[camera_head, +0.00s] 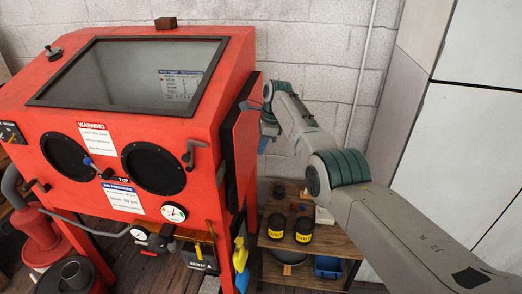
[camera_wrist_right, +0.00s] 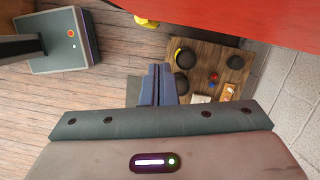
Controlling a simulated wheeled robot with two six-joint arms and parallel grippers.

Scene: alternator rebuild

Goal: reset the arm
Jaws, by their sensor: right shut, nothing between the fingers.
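My right arm reaches in from the lower right of the head view, and its wrist end is beside the right side of the red blast cabinet (camera_head: 215,140). My right gripper (camera_wrist_right: 157,82) shows in the right wrist view with its two dark fingers together and nothing between them. In the head view the fingertips are hard to make out near the cabinet's side. My left arm and gripper are not in view.
A wooden bench (camera_head: 331,240) with dark yellow-labelled jars (camera_head: 276,226) stands right of the cabinet; it also shows below the gripper in the wrist view (camera_wrist_right: 213,55). A grey box (camera_wrist_right: 62,45) stands on the plank floor (camera_wrist_right: 50,110). A white block wall (camera_head: 310,50) is behind.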

